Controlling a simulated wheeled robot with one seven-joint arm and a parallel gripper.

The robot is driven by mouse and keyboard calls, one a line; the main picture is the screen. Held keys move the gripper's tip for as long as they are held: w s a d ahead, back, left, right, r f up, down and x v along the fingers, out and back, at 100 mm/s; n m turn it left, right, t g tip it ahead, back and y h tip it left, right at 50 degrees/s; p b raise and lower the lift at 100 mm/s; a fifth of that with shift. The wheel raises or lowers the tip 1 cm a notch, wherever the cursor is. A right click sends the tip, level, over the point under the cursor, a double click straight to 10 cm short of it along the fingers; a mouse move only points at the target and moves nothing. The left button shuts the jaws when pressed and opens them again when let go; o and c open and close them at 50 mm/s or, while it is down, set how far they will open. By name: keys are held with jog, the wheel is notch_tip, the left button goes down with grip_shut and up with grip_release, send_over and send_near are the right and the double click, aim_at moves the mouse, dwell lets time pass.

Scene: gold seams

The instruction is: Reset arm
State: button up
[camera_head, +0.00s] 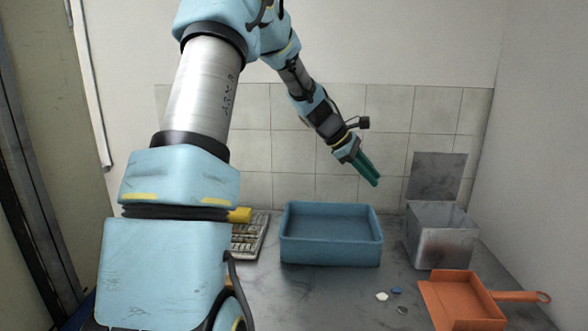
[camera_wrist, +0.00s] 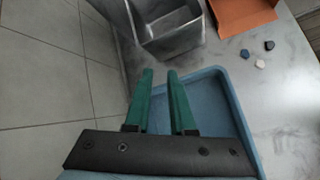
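My arm rises from the left of the head view and bends down to the right. My gripper (camera_head: 376,184) hangs in the air above the right side of a blue tray (camera_head: 330,255), clear of it. In the wrist view my gripper (camera_wrist: 160,72) shows two green fingers with a gap between them and nothing held. The blue tray (camera_wrist: 243,125) lies below and behind the fingers there. Its inside looks empty in the head view.
A grey metal bin (camera_head: 440,245) with a raised lid stands right of the tray. An orange dustpan (camera_head: 462,300) lies in front of it. Small pieces (camera_head: 382,296) lie on the grey counter. A rack (camera_head: 250,240) with a yellow item (camera_head: 240,215) is left. The tiled wall is behind.

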jog(key=s+a+f+m+y, duration=0.2)
jog(key=s+a+m, duration=0.2)
jog(key=s+a, duration=0.3)
jog(key=s+a+f+m+t+y, duration=0.1)
jog(key=s+a+f+m+y, duration=0.1)
jog(key=s+a, duration=0.5)
jog(key=s+a+f+m+y, duration=0.2)
jog(key=s+a+m+y, duration=0.2)
jog(key=a, duration=1.1)
jog(key=s+m, duration=0.2)
jog(key=s, duration=0.1)
jog(key=shift+a+f+t, duration=0.15)
jog(key=shift+f+t, duration=0.2)
jog(key=shift+t, duration=0.05)
